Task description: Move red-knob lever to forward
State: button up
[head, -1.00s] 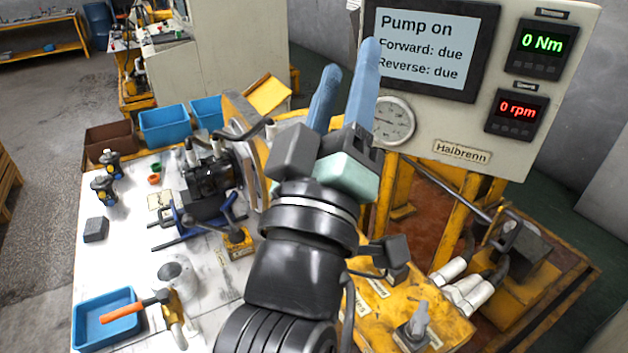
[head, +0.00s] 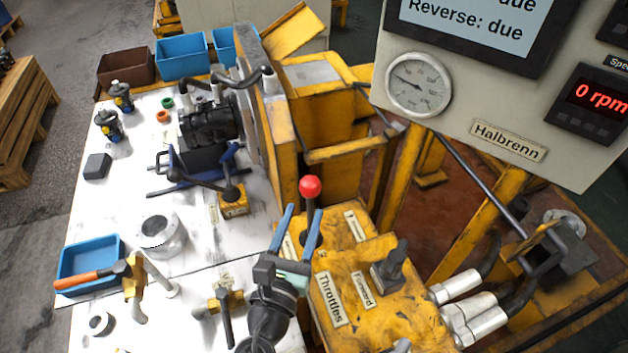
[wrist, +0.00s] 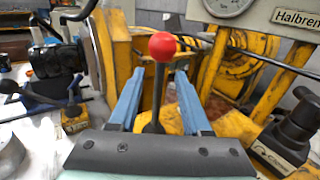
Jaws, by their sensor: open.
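The red-knob lever (head: 310,188) stands upright on the yellow control block (head: 385,302), its dark stem rising from the block's far left part. My gripper (head: 297,228) is open and empty, with its two blue fingers pointing at the lever. In the wrist view the red knob (wrist: 162,46) and stem show between the two fingers (wrist: 157,100), with the knob beyond the fingertips. The fingers look apart from the stem. A label reading Forward (head: 362,290) lies on the block beside a black knob (head: 391,266). The lever's base is partly hidden by my gripper.
A panel with a gauge (head: 419,85) and a screen (head: 480,30) stands at the back right. A hydraulic motor (head: 210,120) sits on the white bench at left. Hoses (head: 465,300) run right of the block.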

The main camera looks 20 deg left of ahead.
aim_at(314, 185)
jog(key=w, duration=0.8)
jog(key=shift+w, duration=0.25)
jog(key=shift+c, duration=0.2)
grip_shut()
dwell(0.9)
